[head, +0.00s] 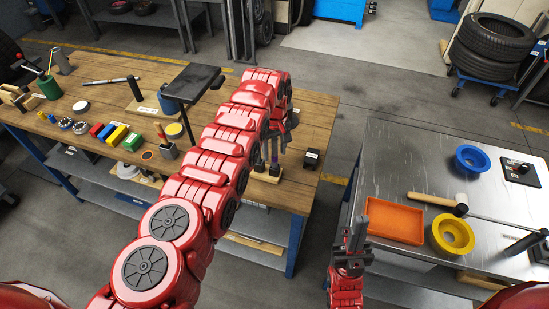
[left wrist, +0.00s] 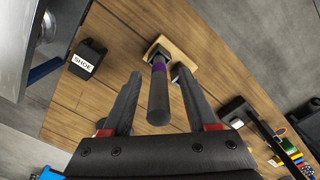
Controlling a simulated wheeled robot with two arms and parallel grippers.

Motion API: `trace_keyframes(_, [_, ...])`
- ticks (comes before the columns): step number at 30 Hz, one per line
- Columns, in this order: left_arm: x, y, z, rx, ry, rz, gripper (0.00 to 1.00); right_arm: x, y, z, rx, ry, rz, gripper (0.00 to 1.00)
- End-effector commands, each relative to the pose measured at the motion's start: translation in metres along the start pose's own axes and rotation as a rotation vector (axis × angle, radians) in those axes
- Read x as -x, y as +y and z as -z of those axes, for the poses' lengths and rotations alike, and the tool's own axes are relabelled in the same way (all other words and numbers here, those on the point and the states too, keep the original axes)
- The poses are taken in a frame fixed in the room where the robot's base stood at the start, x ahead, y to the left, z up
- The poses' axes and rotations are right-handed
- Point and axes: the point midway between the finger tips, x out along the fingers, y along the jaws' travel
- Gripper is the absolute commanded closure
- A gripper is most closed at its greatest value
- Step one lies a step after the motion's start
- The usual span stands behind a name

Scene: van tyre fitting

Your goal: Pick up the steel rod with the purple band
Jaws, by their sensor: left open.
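The steel rod with the purple band (left wrist: 158,98) stands in a socket on a small wooden block (left wrist: 178,50). In the left wrist view its free end points toward the camera, and the purple band is near the socket. My left gripper (left wrist: 158,72) is open, with one finger on each side of the rod and visible gaps between. In the head view the left gripper (head: 287,128) is over the right end of the wooden bench, and the rod (head: 274,160) is partly hidden below it. My right gripper (head: 356,236) is beside the metal table's left edge, no object visible in it.
A black box labelled SHOE (left wrist: 88,58) stands near the block; it also shows in the head view (head: 311,158). A black stand (head: 192,82) and coloured blocks (head: 117,136) are farther left. The metal table holds an orange tray (head: 395,221), a mallet and bowls.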

Motion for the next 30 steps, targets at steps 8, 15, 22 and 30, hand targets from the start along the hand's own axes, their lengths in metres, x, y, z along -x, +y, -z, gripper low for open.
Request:
trace_keyframes(8, [-0.001, 0.0004, 0.0005, 0.0, 0.001, -0.001, 0.5, 0.0015, -0.0001, -0.0002, 0.0, 0.001, 0.0, 1.0])
trace_keyframes(15, [-0.0008, 0.0004, 0.0006, 0.0, 0.002, -0.002, 0.93, 0.0015, -0.0001, -0.0002, 0.0, 0.001, 0.0, 1.0])
trace_keyframes(22, [-0.001, 0.0004, 0.0006, 0.0, 0.002, -0.002, 1.0, 0.0016, -0.0001, -0.0002, 0.0, 0.001, 0.0, 1.0])
trace_keyframes(30, [-0.0012, 0.0003, 0.0006, 0.001, 0.002, -0.001, 1.0, 0.0016, -0.0001, -0.0002, 0.0, 0.001, 0.0, 1.0])
